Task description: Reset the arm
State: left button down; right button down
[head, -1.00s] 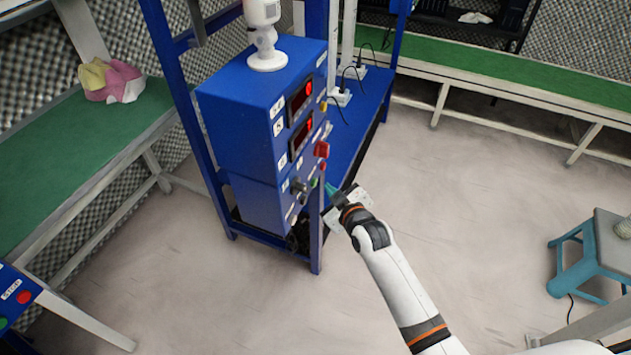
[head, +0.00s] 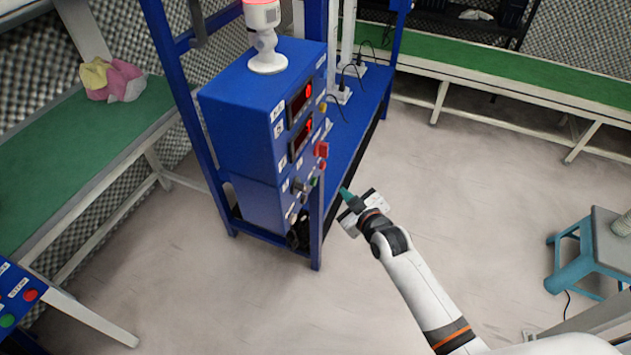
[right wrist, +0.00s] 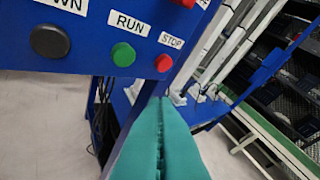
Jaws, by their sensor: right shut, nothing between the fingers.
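My right arm comes in from the lower right in the head view, with its right gripper (head: 346,193) in front of the blue control box (head: 240,110). The gripper's teal fingers are shut and empty; they fill the lower middle of the right wrist view (right wrist: 161,105). They are apart from the box, just to the right of its lower front in the head view. In the right wrist view the green RUN button (right wrist: 123,54) and the red STOP button (right wrist: 164,63) show beyond the fingertips, to their left. My left gripper is not in view.
A blue frame (head: 317,230) carries the box and a blue shelf. A green-topped bench (head: 70,160) with a crumpled cloth (head: 112,80) stands at left, another green bench (head: 520,75) at the back. A teal stool (head: 565,255) stands at right. The floor between is clear.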

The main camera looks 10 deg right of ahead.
jog(key=s+d+f+m+g+h, duration=0.1)
jog(key=s+f+g, duration=0.1)
jog(key=s+f, duration=0.55)
jog(key=s+d+f+m+g, duration=0.15)
jog(key=s+f, duration=0.25)
jog(key=f, duration=0.7)
jog(key=s+d+f+m+g+h, duration=0.1)
jog(key=s+f+g, duration=0.2)
jog(key=s+f, duration=0.45)
jog(key=s+f+g, duration=0.2)
jog(key=s+f, duration=0.3)
jog(key=s, duration=0.5)
jog(key=s+d+f+m+g, duration=0.1)
jog(key=s+f, duration=0.3)
jog(key=s, duration=0.6)
jog(key=s+d+f+m+g+h, duration=0.1)
jog(key=s+f+g, duration=0.2)
jog(key=s, duration=0.7)
notch_tip(320, 180, down, 3)
jog(key=shift+r+g, duration=0.15)
jog(key=shift+g, duration=0.2)
